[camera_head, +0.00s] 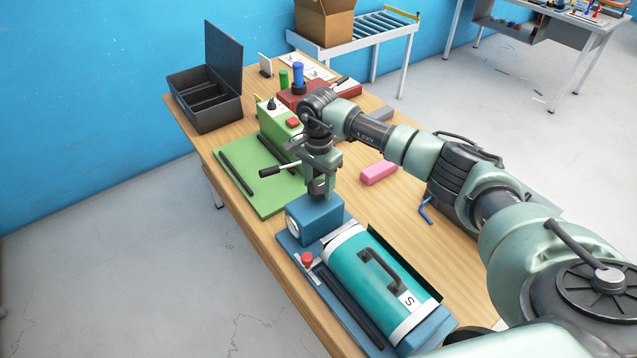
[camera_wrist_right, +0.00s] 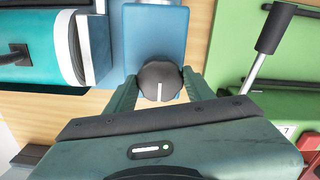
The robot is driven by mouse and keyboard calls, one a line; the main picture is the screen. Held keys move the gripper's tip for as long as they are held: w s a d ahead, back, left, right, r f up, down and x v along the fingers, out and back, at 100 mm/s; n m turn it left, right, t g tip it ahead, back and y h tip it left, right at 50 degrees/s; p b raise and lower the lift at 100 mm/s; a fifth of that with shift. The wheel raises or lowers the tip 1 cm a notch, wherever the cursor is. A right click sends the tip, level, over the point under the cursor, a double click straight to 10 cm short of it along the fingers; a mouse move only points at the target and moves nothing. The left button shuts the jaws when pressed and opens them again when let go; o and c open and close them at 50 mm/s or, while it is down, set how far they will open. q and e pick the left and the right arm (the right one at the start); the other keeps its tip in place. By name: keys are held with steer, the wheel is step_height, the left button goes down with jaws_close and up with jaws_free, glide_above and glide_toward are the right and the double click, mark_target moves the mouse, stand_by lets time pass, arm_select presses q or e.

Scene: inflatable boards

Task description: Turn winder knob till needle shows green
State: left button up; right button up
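The winder knob (camera_wrist_right: 160,80) is dark and round with a white line pointing down the picture. It sits on a blue box (camera_head: 318,220), whose top also shows in the right wrist view (camera_wrist_right: 155,30). My right gripper (camera_head: 320,188) points down over this box. In the wrist view its two fingers (camera_wrist_right: 160,85) lie against both sides of the knob, shut on it. A round white dial (camera_head: 292,228) is on the box's left face; its needle and colours are too small to read. My left gripper is not in view.
Beside the box lies a teal cylinder (camera_head: 372,278) with a black handle and an S label. A red knob (camera_head: 307,259) stands by it. A green fixture (camera_head: 262,190) with a black-handled lever, a pink block (camera_head: 379,172) and an open dark case (camera_head: 205,98) share the table.

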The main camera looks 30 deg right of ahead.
steer(key=shift+f+m+b, duration=0.2)
steer(key=shift+m+b, duration=1.15)
steer(key=shift+m, duration=0.15)
steer(key=m+b, duration=0.2)
steer(key=m, duration=0.1)
steer(key=shift+m, duration=0.4)
steer(key=m+b, duration=0.2)
steer(key=m, duration=0.2)
steer(key=shift+r, duration=0.15)
steer(key=shift+r+m+b, duration=0.1)
steer(key=shift+m+b, duration=0.55)
steer(key=shift+m, duration=1.35)
steer(key=o, duration=1.3)
steer(key=shift+o, duration=0.2)
